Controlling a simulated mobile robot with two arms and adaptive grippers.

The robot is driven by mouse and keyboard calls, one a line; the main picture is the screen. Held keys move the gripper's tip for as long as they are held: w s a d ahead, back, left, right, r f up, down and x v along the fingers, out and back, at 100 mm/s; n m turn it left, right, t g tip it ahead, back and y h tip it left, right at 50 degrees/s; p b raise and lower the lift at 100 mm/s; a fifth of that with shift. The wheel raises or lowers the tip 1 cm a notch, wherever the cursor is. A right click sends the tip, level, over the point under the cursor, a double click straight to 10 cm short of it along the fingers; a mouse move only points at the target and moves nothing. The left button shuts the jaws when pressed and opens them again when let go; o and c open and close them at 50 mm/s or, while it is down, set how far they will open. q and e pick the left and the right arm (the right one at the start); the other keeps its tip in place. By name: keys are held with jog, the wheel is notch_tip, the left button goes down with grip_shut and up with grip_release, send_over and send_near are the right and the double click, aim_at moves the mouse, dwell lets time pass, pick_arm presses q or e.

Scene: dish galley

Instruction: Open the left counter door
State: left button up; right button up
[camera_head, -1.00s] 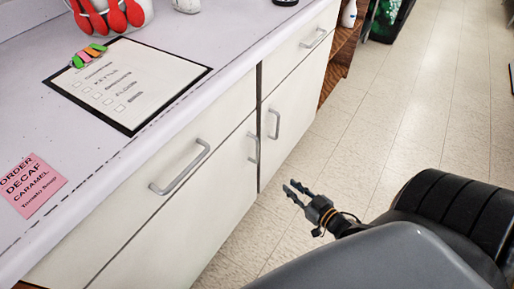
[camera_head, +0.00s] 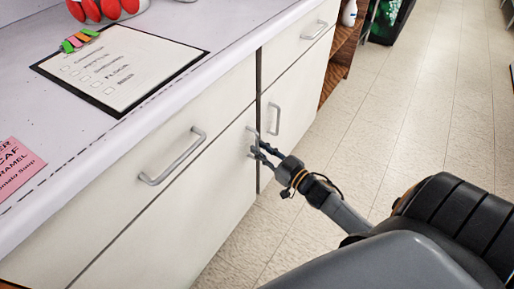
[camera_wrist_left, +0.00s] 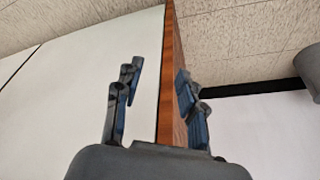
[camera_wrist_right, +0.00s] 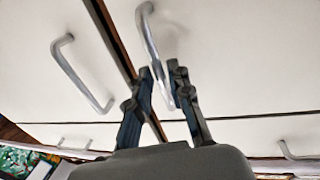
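The left counter door (camera_head: 190,220) is the white panel under the left drawer, and it looks closed. Its grey bar handle (camera_head: 252,136) is near its right edge. My right gripper (camera_head: 261,149) is at this handle. In the right wrist view the handle (camera_wrist_right: 150,38) runs down between the fingers of the right gripper (camera_wrist_right: 160,70), which are drawn close together around it. The fingers hide part of the handle. My left gripper (camera_wrist_left: 157,75) is open and empty in the left wrist view, and out of the head view.
The right door's handle (camera_head: 274,119) is close beside the gripper. A drawer handle (camera_head: 173,158) sticks out above the left door. The countertop (camera_head: 200,80) bears a checklist board (camera_head: 120,70) and a pink note (camera_head: 15,170).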

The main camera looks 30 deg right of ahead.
jog(key=shift+w+a, duration=0.2)
jog(key=shift+w, duration=0.85)
grip_shut()
jog(key=shift+s, duration=0.2)
